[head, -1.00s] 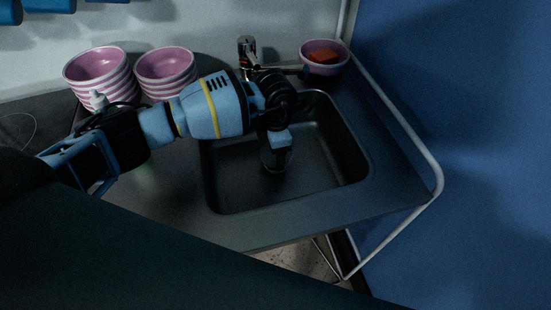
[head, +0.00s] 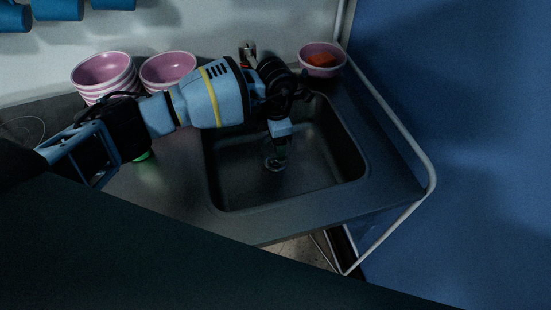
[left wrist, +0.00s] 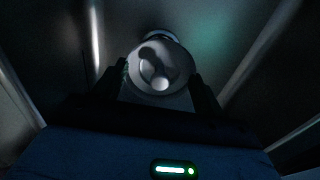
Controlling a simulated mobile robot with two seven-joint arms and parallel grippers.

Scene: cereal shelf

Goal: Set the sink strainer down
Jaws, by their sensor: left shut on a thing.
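The sink strainer (left wrist: 155,68) is a round, pale metal disc with a small bright knob, seen in the left wrist view between my two fingers. In the head view it shows small and dim (head: 275,163) below my left gripper (head: 277,148). My left gripper points down into the dark sink basin (head: 330,175) and is shut on the strainer; in the left wrist view its dark fingers (left wrist: 160,82) stand on either side of it. I cannot tell whether the strainer touches the basin floor. My right gripper is not in view.
Striped pink bowls (head: 104,72) and another pink bowl (head: 168,68) stand behind my left arm. A pink bowl with an orange thing (head: 322,59) sits at the back right. The faucet (head: 247,52) is behind the sink. A white rail (head: 405,140) edges the counter's right.

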